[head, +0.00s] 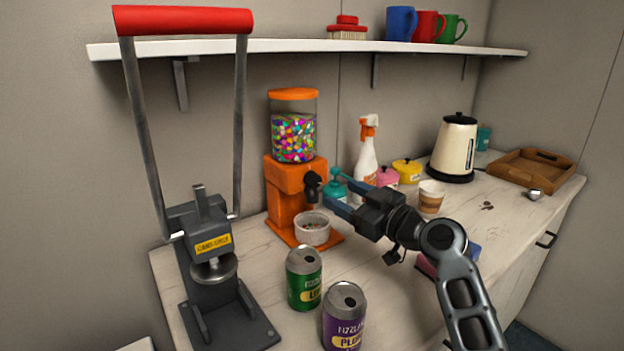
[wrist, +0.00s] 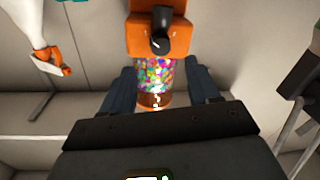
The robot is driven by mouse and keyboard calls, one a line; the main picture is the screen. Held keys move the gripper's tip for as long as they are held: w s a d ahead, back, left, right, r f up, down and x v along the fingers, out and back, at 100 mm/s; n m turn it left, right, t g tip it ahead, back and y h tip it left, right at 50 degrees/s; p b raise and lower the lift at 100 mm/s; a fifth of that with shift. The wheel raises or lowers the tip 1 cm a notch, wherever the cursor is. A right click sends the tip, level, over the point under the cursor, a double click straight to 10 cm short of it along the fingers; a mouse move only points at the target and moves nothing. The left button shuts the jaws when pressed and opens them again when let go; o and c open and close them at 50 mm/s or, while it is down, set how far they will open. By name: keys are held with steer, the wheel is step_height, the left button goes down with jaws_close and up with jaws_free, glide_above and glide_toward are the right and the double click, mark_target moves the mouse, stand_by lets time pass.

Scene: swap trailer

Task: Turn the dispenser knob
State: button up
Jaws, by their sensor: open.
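The orange candy dispenser (head: 283,188) stands on the counter with a clear jar of coloured candies (head: 294,138) on top. Its black knob (head: 312,185) sticks out of the front. In the wrist view, which looks upside down, the knob (wrist: 162,32) is above the space between the fingers (wrist: 160,88). I see no contact with the knob.
A can press (head: 215,255) with a red-handled lever stands left. A green can (head: 304,278) and a purple can (head: 343,318) stand in front. A spray bottle (head: 366,150), paper cup (head: 431,197), kettle (head: 455,146) and wooden tray (head: 531,171) are on the right. A shelf (head: 290,47) runs above.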

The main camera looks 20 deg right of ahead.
mark_target(317, 182)
steer(key=p+x, duration=0.1)
steer(key=x, duration=0.6)
steer(key=shift+w+a, duration=0.15)
steer(key=shift+w, duration=0.1)
steer(key=c, duration=1)
steer(key=shift+f+m, duration=0.15)
steer(key=shift+m, duration=0.15)
steer(key=shift+m+b, duration=1)
steer(key=shift+b, duration=0.05)
steer(key=shift+m+t+b, duration=0.3)
steer(key=shift+m+b, duration=0.6)
steer(key=shift+m, duration=1.5)
